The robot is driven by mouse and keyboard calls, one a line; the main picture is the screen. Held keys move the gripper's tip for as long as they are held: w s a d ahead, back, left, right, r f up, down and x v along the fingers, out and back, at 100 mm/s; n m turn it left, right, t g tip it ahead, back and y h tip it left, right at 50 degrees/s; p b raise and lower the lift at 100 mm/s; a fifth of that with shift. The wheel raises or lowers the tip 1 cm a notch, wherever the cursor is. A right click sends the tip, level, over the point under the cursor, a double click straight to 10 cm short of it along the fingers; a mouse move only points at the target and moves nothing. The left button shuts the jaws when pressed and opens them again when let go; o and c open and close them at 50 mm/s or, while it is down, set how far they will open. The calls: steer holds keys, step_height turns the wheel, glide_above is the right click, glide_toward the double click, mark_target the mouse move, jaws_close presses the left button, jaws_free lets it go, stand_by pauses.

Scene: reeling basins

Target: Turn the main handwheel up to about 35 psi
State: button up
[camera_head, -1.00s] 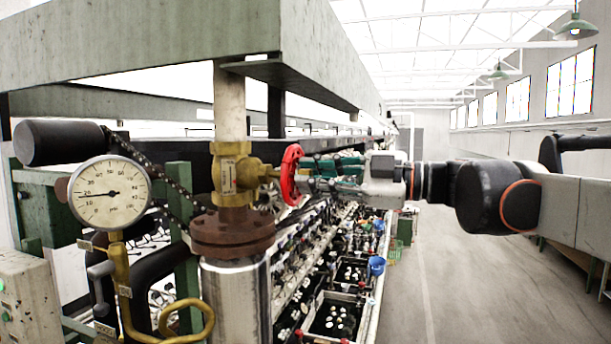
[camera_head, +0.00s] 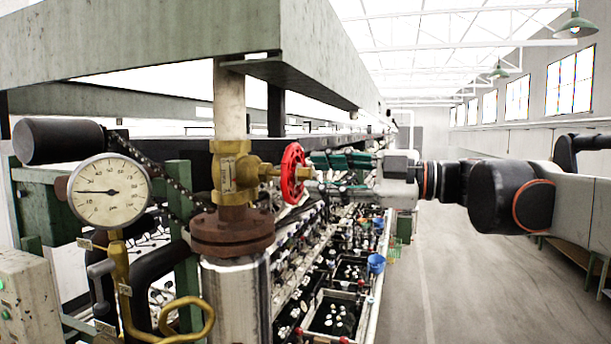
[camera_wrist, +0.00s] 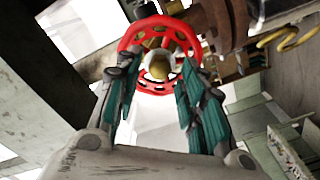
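The red spoked handwheel (camera_head: 292,173) sits on the right of a brass valve (camera_head: 235,172) on the vertical pipe. In the wrist view the wheel (camera_wrist: 127,42) faces me, with its pale hub between my fingertips. My gripper (camera_head: 311,168) is to the right of the wheel, fingers pointing at it.
A rusty flange (camera_head: 232,232) and a shiny pipe (camera_head: 235,300) stand below the valve. A green-grey beam (camera_head: 140,35) hangs above. Racks with black crates (camera_head: 333,318) lie behind and below the gripper. The aisle floor (camera_head: 470,280) on the right is open.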

steer(key=shift+s+d, duration=0.25)
steer(key=shift+d, duration=0.35)
steer(key=m, duration=0.3)
steer(key=shift+a+m, duration=0.15)
steer(key=shift+m, duration=1.35)
steer(key=m, duration=0.4)
steer(key=shift+p, duration=0.3)
steer(key=shift+x, duration=1.5)
jaws_close()
steer(key=n, duration=1.4)
steer(key=shift+p, duration=0.35)
jaws_free()
